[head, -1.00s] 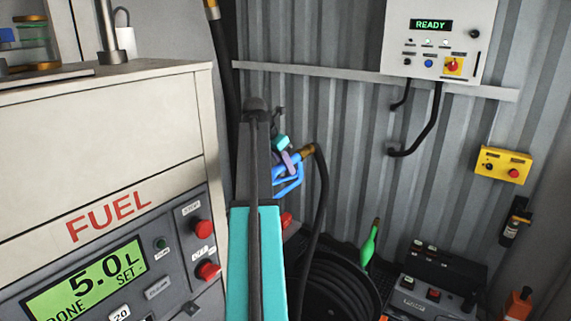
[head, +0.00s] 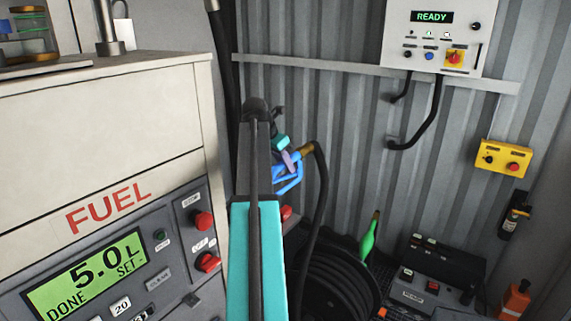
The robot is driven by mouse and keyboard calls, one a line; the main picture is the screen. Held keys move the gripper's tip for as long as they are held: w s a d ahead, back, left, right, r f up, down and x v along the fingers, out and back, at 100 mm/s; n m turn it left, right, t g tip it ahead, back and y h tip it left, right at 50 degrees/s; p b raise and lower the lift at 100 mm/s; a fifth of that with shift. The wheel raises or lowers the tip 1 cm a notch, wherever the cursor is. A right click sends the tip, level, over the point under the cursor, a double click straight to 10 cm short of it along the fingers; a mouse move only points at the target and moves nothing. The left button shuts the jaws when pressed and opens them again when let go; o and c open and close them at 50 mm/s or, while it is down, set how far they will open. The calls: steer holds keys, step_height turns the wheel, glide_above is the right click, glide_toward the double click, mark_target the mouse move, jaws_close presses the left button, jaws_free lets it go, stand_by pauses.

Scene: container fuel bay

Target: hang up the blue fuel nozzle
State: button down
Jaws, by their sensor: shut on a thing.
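The blue fuel nozzle (head: 289,178) shows in the middle of the head view, just right of my dark and teal arm. It has a blue guard loop and a brass-coloured collar at its hose end. My gripper (head: 283,153) is shut on it, up in the air before the corrugated wall. The jaws are partly hidden behind my arm and the nozzle. A black hose (head: 322,205) runs from the collar down toward a coiled hose. The nozzle's spout is hidden, and I cannot make out a holder for it.
A fuel dispenser (head: 105,190) reading 5.0 L and DONE stands close on the left. A hose reel (head: 340,282), a green nozzle or bottle-like thing (head: 369,240) and a dark box (head: 430,290) are low on the right. A control panel (head: 433,40) reading READY hangs on the wall.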

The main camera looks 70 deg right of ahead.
steer(key=c, duration=1.4)
jaws_free()
steer(key=shift+o, duration=0.2)
steer(key=b+v, duration=0.4)
steer(key=v, duration=1)
steer(key=shift+b, duration=0.4)
steer(key=shift+s, duration=0.1)
